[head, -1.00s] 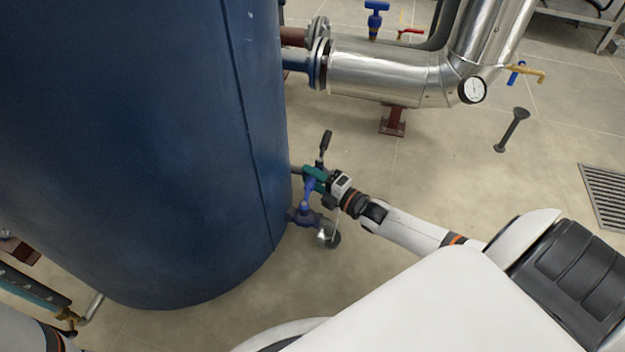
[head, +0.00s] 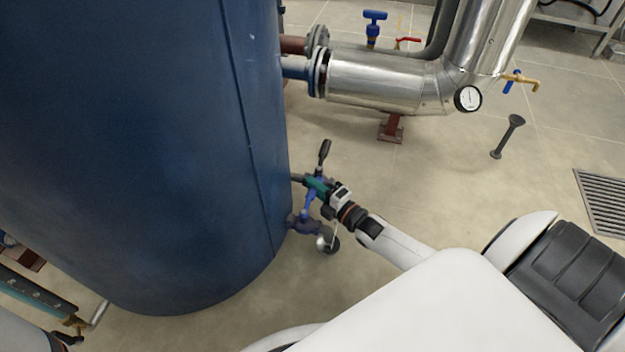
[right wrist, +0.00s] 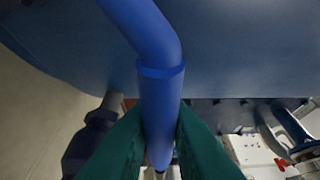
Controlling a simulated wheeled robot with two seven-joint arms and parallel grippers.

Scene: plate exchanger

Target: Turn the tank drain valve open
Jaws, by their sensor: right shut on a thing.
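The tank drain valve (head: 303,222) is blue and sits low on the right side of the big dark blue tank (head: 200,150) in the head view. Its blue handle (head: 307,204) rises from the body toward my right gripper (head: 314,186). In the right wrist view the bent blue handle (right wrist: 150,35) runs down between the green fingers of my right gripper (right wrist: 160,125), which press on it from both sides.
A black lever (head: 324,152) stands just behind the right gripper. A silver insulated pipe (head: 385,78) with a gauge (head: 467,98) lies farther back. A dark post (head: 508,136) and a floor grate (head: 603,198) are at the right. Floor between is clear.

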